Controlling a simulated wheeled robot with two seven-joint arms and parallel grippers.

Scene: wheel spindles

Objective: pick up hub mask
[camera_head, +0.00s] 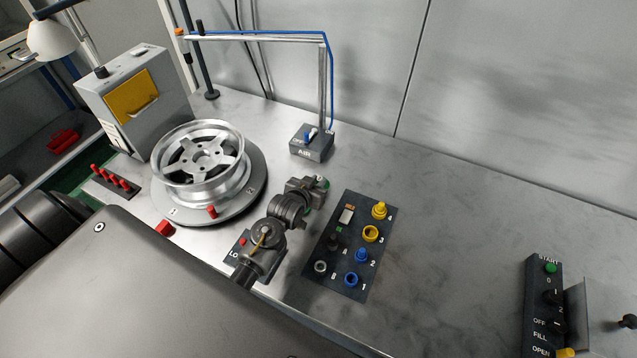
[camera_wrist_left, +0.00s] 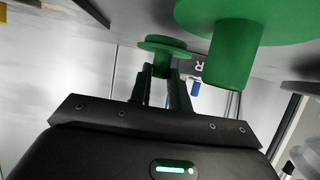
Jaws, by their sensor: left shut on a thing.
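My left gripper (camera_head: 312,187) is near the middle of the bench, between the wheel and the numbered panel. In the left wrist view its two fingers (camera_wrist_left: 168,88) are shut on a green flanged piece, seemingly the hub mask (camera_wrist_left: 160,47). A second green piece (camera_wrist_left: 236,50), with a broad disc and a stem, stands close to the wrist camera, apart from the held one. My wrist mostly hides it in the head view. My right gripper is out of view.
A silver wheel (camera_head: 201,158) lies on a dark turntable (camera_head: 250,185). The panel (camera_head: 323,273) carries yellow and blue pieces. The AIR box (camera_head: 311,146) with its post stands behind my gripper. A switch panel (camera_head: 538,290) is at the right.

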